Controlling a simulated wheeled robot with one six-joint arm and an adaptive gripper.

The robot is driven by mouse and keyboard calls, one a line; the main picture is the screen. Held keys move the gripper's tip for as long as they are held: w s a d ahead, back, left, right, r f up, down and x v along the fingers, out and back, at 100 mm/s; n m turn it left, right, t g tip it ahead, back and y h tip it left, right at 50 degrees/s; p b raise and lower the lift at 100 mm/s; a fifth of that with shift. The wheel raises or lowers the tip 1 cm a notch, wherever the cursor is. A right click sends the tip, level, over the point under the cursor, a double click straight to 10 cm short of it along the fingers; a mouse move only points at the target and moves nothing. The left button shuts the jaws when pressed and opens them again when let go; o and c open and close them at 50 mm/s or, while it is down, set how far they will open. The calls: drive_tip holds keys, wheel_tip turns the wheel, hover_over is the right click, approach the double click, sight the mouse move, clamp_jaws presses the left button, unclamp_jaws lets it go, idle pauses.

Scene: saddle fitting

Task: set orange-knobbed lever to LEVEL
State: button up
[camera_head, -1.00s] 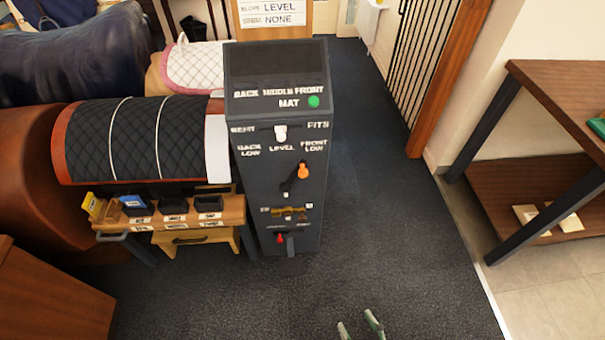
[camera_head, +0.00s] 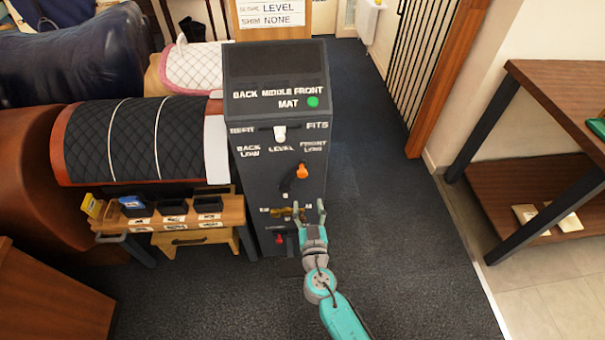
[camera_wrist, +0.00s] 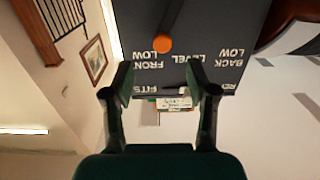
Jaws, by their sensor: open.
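The orange-knobbed lever (camera_head: 301,172) is on the front face of the dark control post (camera_head: 250,170). It tilts up and right from its pivot, its knob below the FRONT LOW label and right of LEVEL. My gripper (camera_head: 308,207) is open and empty, just below the knob in the head view, its two fingers pointing up. In the upside-down wrist view the orange knob (camera_wrist: 162,45) shows beyond and between the open fingertips (camera_wrist: 160,68). The knob appears apart from both fingers.
A white slider (camera_head: 280,133) sits above the lever, between REFIT and FITS. A yellowish control and a red knob (camera_head: 280,239) are below it. A small bench with dark bins (camera_head: 172,206) stands left of the post. Floor to the right is clear up to a wooden table (camera_head: 560,88).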

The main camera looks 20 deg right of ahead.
sight(303, 176)
drive_tip(key=x, duration=0.4)
drive_tip(key=r+x, duration=0.1)
drive_tip(key=x, duration=0.7)
drive_tip(key=shift+w+a+r, duration=0.1)
drive_tip(key=shift+w+r, duration=0.05)
drive_tip(key=shift+r, duration=0.05)
drive_tip(key=shift+c, duration=0.3)
clamp_jaws()
